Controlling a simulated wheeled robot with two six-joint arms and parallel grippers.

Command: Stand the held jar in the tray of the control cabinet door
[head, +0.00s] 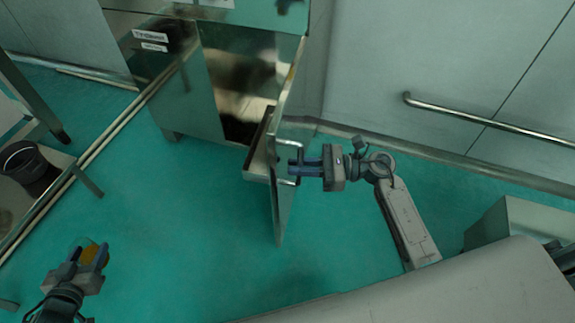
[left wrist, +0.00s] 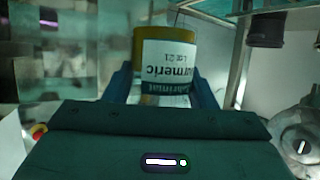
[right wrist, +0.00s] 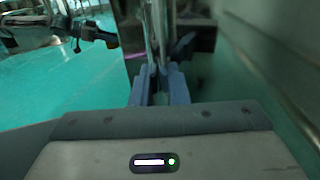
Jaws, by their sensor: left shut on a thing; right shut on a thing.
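The jar (head: 93,254), with orange contents, is in my left gripper (head: 86,258) at the lower left of the head view. In the left wrist view the jar (left wrist: 165,62) shows a white label reading "Turmeric" upside down between the two fingers. The control cabinet door (head: 283,200) stands open and is seen nearly edge-on. Its tray (head: 256,168) is on the door's left face, and its inside is only partly visible. My right gripper (head: 297,167) is shut on the door handle (head: 289,182) on the right face. The jar is well left of the tray, apart from it.
The cabinet (head: 185,105) stands behind the door, its opening showing a dark interior. A dark round pot (head: 28,168) sits on a low stand at the left. A wall rail (head: 480,120) runs at the right. Green floor is clear between the jar and the door.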

